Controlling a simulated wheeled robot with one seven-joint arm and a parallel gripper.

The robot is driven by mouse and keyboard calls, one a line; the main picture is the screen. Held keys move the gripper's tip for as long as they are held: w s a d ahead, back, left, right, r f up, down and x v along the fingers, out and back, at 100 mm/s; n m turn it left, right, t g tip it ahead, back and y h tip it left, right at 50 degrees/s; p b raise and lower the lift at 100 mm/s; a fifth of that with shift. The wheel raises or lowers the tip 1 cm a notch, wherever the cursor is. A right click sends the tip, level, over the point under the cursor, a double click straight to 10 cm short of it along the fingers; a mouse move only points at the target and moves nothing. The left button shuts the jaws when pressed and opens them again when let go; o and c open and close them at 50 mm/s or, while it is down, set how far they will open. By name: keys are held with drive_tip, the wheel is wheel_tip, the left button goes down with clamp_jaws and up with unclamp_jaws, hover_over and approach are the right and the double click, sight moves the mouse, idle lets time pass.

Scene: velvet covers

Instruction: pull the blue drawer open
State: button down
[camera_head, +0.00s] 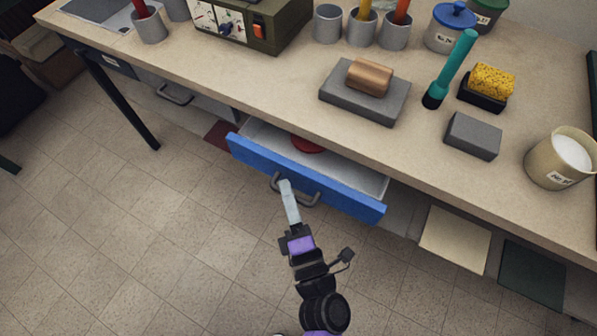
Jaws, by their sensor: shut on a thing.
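The blue drawer (330,187) stands part way out from under the table, so its pale inside shows. A red round thing (306,144) lies in it, partly hidden by the table edge. The drawer front carries a dark grey bar handle (309,202). My gripper (284,184) is at the left part of this handle, in front of the blue face, and is shut on it. My fingers hide part of the handle.
The beige worktop (270,90) overhangs the drawer. Another handle (174,95) is at left.

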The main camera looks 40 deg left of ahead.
drive_tip(key=s+d+b, duration=0.1)
drive_tip(key=s+d, duration=0.3)
drive_tip(key=s, duration=1.1)
drive_tip(key=shift+s+b, duration=0.4)
drive_tip(key=shift+f, duration=0.1)
drive_tip(key=c, duration=1.7)
unclamp_jaws()
drive_tip(key=shift+b+v, duration=0.35)
drive_tip(key=shift+v, duration=3.55)
